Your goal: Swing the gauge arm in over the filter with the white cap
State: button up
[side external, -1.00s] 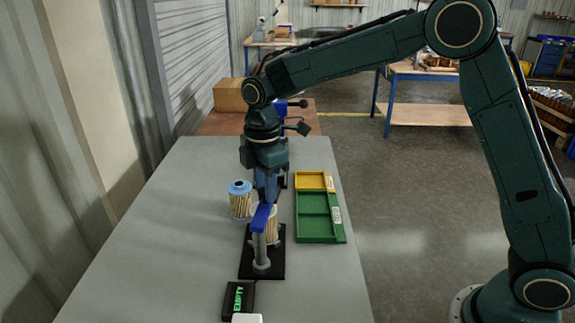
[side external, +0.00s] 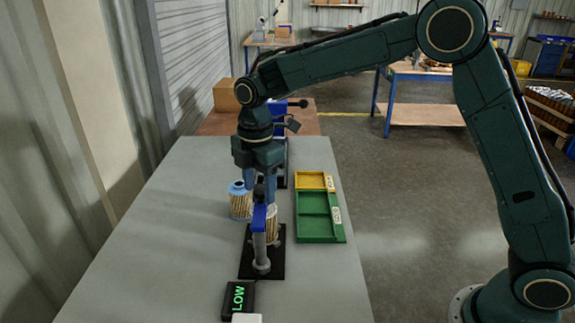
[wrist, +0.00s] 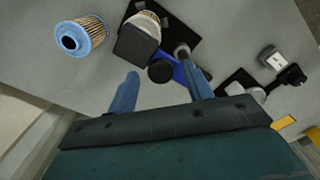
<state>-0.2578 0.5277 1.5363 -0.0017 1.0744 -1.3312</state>
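The gauge stand has a black base (side external: 249,262), a grey post (side external: 262,252) and a blue gauge arm (side external: 259,218). A pleated filter (side external: 272,224) stands on the base, partly hidden by the post. In the wrist view a black square head (wrist: 132,46) overlaps this filter (wrist: 146,24), whose pale top edge shows. The blue arm (wrist: 192,78) also shows there, with a black round knob (wrist: 160,71). A blue-capped filter (side external: 240,201) stands left on the table. My gripper (side external: 260,192) is open and empty, its fingers spread either side of the knob; contact cannot be told.
A black display (side external: 238,298) reads LOW in green, with a white block (side external: 246,318) in front. A green tray (side external: 320,237) with a yellow section (side external: 311,181) lies to the right. Another blue device (side external: 278,150) with black levers stands behind. The left table is clear.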

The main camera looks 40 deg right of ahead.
aim_at(260, 191)
dwell(0.3)
notch_tip(260, 191, up, 14)
dwell(0.8)
